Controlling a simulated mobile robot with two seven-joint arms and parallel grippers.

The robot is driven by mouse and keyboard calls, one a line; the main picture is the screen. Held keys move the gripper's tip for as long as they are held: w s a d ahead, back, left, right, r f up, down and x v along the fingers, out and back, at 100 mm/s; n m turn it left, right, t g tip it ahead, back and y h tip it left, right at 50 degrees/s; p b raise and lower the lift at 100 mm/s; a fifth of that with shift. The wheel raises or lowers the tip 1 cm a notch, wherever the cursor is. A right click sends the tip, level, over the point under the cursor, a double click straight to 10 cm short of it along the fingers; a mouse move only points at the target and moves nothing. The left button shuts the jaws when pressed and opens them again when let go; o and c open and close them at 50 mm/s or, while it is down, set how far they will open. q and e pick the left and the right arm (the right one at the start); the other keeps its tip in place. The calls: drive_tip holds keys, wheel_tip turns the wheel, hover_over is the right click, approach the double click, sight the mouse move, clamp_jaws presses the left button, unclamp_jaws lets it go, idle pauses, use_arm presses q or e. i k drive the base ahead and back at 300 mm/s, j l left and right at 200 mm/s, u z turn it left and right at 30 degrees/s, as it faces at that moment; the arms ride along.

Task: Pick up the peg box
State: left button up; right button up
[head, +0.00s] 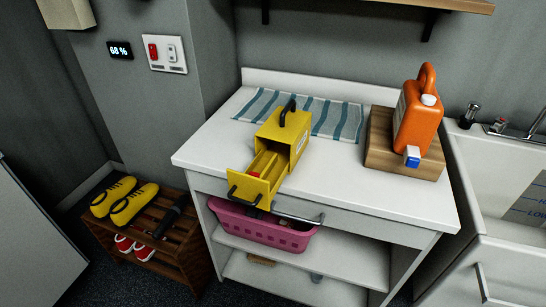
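A yellow box with a black top handle, which looks like the peg box (269,134), stands on the white counter (222,139). Its drawer (255,184) is pulled out toward the front left and hangs over the counter's front edge. The drawer has a black handle, and a small red item shows inside it. Neither of my grippers is in view, and nothing is touching the box.
A striped cloth (338,120) lies behind the box. An orange jug (417,115) stands on a wooden block (378,150) at right, beside a sink (505,170). A pink basket (258,229) sits below the counter. A shoe rack (178,250) stands at left.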

sight(286, 133)
drive_tip(key=i+j+z, duration=0.6)
drive_tip(key=i+j, duration=0.15)
drive_tip(key=j, duration=0.2)
